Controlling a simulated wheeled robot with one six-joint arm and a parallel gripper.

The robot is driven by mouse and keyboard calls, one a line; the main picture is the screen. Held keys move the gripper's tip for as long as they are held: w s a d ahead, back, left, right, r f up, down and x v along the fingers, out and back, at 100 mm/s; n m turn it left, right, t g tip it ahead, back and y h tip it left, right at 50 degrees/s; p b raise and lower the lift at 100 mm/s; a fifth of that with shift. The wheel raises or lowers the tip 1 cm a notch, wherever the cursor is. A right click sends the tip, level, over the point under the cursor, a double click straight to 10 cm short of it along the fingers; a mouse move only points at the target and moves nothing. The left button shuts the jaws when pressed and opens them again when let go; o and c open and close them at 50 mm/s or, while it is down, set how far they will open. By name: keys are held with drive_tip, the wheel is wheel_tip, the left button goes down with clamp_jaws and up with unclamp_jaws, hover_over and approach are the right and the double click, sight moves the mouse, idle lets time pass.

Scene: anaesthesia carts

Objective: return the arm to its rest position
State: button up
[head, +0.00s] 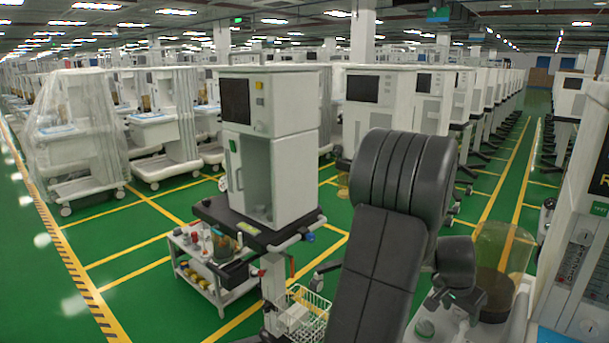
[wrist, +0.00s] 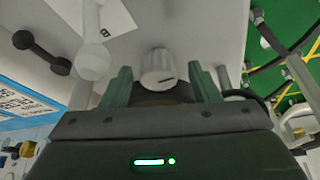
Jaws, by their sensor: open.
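My arm (head: 385,230) rises dark grey across the lower middle of the head view, bent at a thick rounded joint. My gripper is not clearly visible there. In the wrist view my gripper (wrist: 162,75) has its two green fingers spread apart. A ribbed white knob (wrist: 158,68) on a pale panel shows between the fingers, with no clear sign that either finger touches it. How far the knob is from the fingertips I cannot tell.
A white anaesthesia cart (head: 285,165) stands left of my arm, with a low trolley (head: 205,285) and a wire basket (head: 310,318) near it. Another machine (head: 580,260) is close at right. In the wrist view, dark hoses (wrist: 275,65) run at right. Green floor lies open at left.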

drive_tip(key=shift+s+r+n+p, duration=0.15)
drive_tip(key=shift+r+n+p, duration=0.35)
drive_tip(key=shift+p, duration=0.3)
drive_tip(key=n+t+y+p, duration=0.1)
drive_tip(key=n+p, duration=0.2)
drive_tip(key=p, duration=0.2)
drive_tip(key=shift+f, duration=0.15)
drive_tip(key=s+a+r+m+b, duration=0.1)
drive_tip(key=r, duration=0.5)
drive_tip(key=s+a+r+m+b, duration=0.1)
drive_tip(key=a+r+b, duration=0.1)
drive_tip(key=r, duration=0.4)
drive_tip(key=shift+s+a, duration=0.3)
drive_tip(key=shift+s, duration=0.05)
drive_tip(key=shift+f+g, duration=0.1)
drive_tip(key=shift+g, duration=0.2)
